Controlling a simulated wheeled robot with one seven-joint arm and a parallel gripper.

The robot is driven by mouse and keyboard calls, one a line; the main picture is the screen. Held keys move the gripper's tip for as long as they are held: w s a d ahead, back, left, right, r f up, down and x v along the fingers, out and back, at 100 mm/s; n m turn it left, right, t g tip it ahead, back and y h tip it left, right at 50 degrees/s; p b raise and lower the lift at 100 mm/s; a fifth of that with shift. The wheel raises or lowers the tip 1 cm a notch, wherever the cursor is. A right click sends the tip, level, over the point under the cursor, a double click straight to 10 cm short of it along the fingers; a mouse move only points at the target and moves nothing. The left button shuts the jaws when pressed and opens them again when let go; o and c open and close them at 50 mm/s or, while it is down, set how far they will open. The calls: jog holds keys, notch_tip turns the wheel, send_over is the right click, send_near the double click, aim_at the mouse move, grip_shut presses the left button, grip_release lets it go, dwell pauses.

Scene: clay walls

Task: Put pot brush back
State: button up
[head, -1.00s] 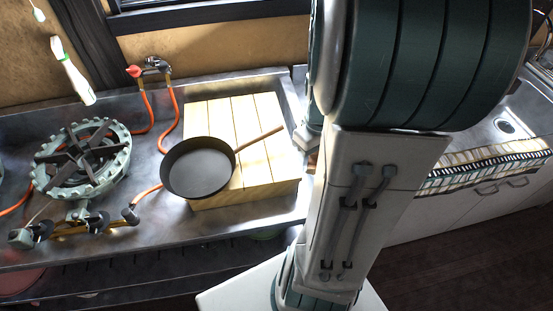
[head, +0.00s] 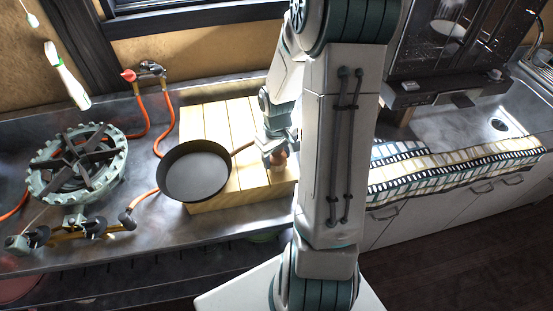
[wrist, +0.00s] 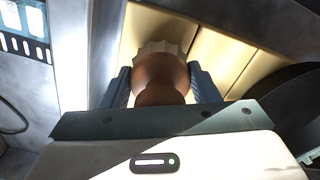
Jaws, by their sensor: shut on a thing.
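The pot brush has a rounded brown wooden body and pale bristles. It shows in the wrist view (wrist: 160,75), between the two fingers of my gripper (wrist: 162,85), which is shut on it. In the head view the brush (head: 278,160) is small and partly hidden by my gripper (head: 276,152), at the right part of the wooden board (head: 222,118). The bristle end points away from the wrist, toward the pale planks. I cannot tell whether it touches the board.
A black frying pan (head: 194,172) sits on the board's left part, its handle reaching toward my gripper. A gas burner (head: 76,163) with orange hoses stands left. A white and green utensil (head: 67,76) hangs on the wall.

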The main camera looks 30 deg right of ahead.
jog(key=shift+f, duration=0.95)
jog(key=shift+f, duration=0.1)
jog(key=o, duration=1)
jog(key=shift+o, duration=0.2)
notch_tip(320, 180, up, 11)
jog(key=shift+a+r, duration=0.1)
jog(key=shift+r, duration=0.55)
jog(key=s+a+r+m+t, duration=0.1)
jog(key=s+a+r+t, duration=0.2)
jog(key=s+a+r, duration=0.7)
jog(key=s+a, duration=0.2)
jog(key=shift+s+r, duration=0.15)
jog(key=shift+s, duration=0.15)
